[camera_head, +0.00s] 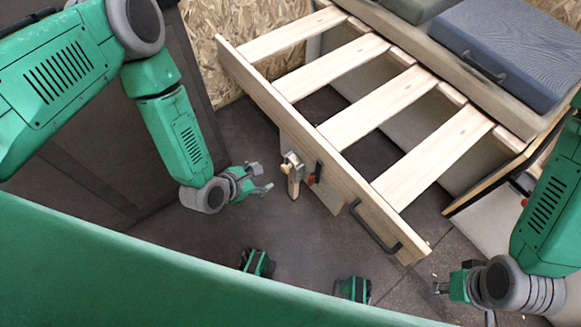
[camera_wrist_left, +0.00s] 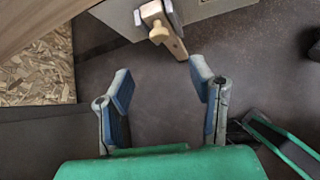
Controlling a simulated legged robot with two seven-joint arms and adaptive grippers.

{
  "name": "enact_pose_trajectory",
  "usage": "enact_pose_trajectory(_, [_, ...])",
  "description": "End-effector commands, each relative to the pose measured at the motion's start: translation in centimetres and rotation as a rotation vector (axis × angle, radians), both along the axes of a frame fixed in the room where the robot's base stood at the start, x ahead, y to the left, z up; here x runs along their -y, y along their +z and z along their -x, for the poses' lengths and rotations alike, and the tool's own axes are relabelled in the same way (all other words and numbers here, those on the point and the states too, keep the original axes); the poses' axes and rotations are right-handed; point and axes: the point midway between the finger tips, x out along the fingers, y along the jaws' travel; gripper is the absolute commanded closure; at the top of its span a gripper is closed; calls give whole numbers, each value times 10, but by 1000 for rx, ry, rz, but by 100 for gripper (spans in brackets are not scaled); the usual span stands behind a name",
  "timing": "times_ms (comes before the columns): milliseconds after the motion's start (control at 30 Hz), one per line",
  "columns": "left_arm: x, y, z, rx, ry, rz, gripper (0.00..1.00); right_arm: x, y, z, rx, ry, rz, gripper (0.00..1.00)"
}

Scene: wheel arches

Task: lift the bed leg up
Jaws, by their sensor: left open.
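The bed leg (camera_head: 294,176) is a short light-wood piece with a metal bracket, hanging down at the front rail of the slatted bed frame (camera_head: 345,172). It also shows in the left wrist view (camera_wrist_left: 162,28), at the top, beyond the fingertips. My left gripper (camera_head: 268,178) is open and empty, a little left of the leg and apart from it; its two spread fingers show in the left wrist view (camera_wrist_left: 160,84). My right gripper (camera_head: 440,287) is at the lower right, away from the leg, below the black handle on the rail; its fingers are too small to judge.
A black handle (camera_head: 375,232) sticks out of the front rail, and a red part (camera_head: 313,177) sits right of the leg. A grey-blue cushion (camera_head: 515,52) lies at the back right. A chipboard wall (camera_head: 228,60) stands behind. The dark floor below the leg is clear.

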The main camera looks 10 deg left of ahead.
Motion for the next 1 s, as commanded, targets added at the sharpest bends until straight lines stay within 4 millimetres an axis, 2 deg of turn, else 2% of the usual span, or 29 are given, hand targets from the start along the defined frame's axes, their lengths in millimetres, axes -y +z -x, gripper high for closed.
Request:
enact_pose_trajectory(167, [3,-13,-11,2,12,20,50,1,-7,0,0,-1,1,80])
enact_pose_trajectory(600, [32,-77,-67,1,8,19,50,0,-49,0,0,0,0,80])
enact_pose_trajectory(800, [41,-93,-84,0,9,18,50,1,-60,0,0,-1,1,80])
enact_pose_trajectory(1000, [43,-97,-89,-1,11,22,50,1,-62,0,0,-1,1,80])
